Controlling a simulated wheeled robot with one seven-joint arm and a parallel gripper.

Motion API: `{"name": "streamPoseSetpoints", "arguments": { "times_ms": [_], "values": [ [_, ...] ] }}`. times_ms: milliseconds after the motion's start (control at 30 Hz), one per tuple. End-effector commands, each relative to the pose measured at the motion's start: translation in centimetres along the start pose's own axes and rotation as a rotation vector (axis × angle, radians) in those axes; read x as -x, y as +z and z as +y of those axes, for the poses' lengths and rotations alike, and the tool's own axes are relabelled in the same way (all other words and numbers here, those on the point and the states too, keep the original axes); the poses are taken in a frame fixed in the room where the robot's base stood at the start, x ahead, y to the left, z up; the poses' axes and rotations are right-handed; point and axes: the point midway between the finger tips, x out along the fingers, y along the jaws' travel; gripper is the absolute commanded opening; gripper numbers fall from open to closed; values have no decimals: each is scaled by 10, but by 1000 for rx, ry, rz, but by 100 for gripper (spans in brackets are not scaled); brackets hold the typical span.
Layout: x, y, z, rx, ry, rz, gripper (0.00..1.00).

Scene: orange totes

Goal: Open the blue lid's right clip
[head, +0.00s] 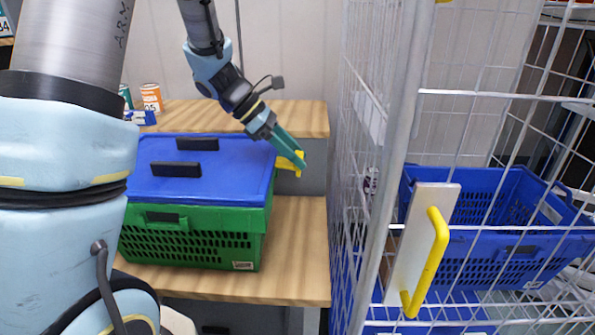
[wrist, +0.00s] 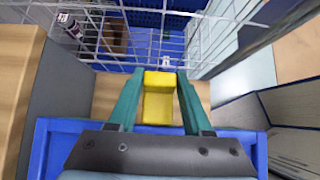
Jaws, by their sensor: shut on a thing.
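The blue lid (head: 215,178) lies on a green crate (head: 190,240) on a wooden shelf in the head view. Its yellow right clip (head: 289,163) sticks out to the right at the lid's right edge. My gripper (head: 298,158) reaches down from above with its teal fingers at the clip. In the wrist view the yellow clip (wrist: 158,98) lies between the two teal fingers of my gripper (wrist: 160,85), and the blue lid's edge (wrist: 47,140) shows below. The gripper is shut on the clip. The fingers hide part of the clip in the head view.
A wire cage cart (head: 415,160) with a yellow handle (head: 436,255) and blue crates (head: 480,205) stands close on the right. Cans (head: 151,98) stand on the wooden surface behind the lid. Bare shelf (head: 300,260) lies right of the green crate.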

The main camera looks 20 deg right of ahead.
Motion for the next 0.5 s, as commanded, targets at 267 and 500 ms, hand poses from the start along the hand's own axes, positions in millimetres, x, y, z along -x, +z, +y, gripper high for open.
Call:
{"name": "streamPoseSetpoints", "arguments": {
  "times_ms": [267, 500],
  "values": [
    [9, -5, 1, 4, 4, -264, 0],
    [19, -5, 1, 5, 3, -462, 0]
  ]
}}
